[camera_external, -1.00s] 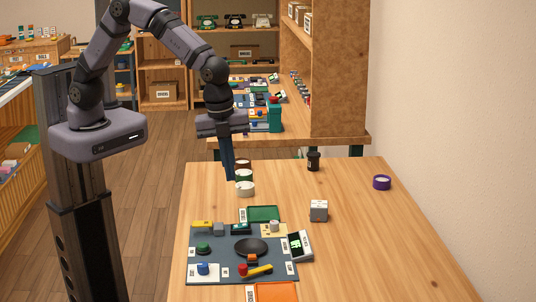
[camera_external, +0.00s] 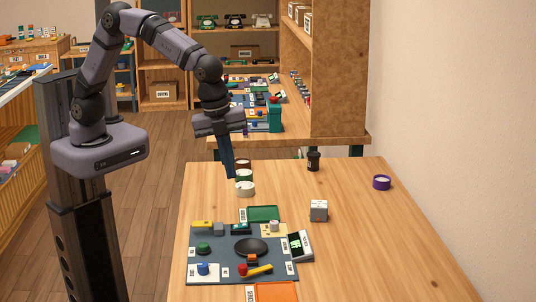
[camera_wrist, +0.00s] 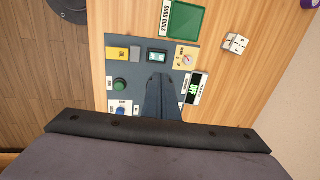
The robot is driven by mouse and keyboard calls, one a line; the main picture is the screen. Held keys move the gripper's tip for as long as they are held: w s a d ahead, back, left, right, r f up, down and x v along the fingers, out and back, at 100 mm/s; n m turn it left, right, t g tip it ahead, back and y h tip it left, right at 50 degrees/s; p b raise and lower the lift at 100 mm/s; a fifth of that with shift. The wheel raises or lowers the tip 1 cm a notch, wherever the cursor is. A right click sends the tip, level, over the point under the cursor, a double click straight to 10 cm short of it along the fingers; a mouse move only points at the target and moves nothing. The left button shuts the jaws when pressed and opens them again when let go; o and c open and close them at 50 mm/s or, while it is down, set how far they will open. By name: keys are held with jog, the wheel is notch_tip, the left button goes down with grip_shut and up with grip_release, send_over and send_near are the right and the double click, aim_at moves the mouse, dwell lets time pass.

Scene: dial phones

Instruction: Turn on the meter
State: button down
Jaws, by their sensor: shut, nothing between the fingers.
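A grey board (camera_external: 225,262) lies on the wooden table. At its right edge stands a tilted unit with a green-lit display (camera_external: 297,245), also in the wrist view (camera_wrist: 193,90). A small dark box with a pale screen (camera_external: 240,228) sits at the board's back edge, also in the wrist view (camera_wrist: 157,57). Labels are too small to read, so I cannot tell which is the meter. My gripper (camera_external: 231,177) is shut and empty, pointing down above the table's back left, apart from the board. In the wrist view its fingers (camera_wrist: 160,78) cover the board's middle.
A green tray (camera_external: 263,214) and white cube (camera_external: 319,210) stand behind.

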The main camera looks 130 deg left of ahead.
aim_at(245, 224)
dwell(0.3)
jog(key=f+p, duration=0.1)
jog(key=f, duration=0.3)
jog(key=w+a+f+p, duration=0.1)
jog(key=f, duration=0.4)
jog(key=w+a+f+p, duration=0.1)
jog(key=f, duration=0.3)
jog(key=shift+f, duration=0.35)
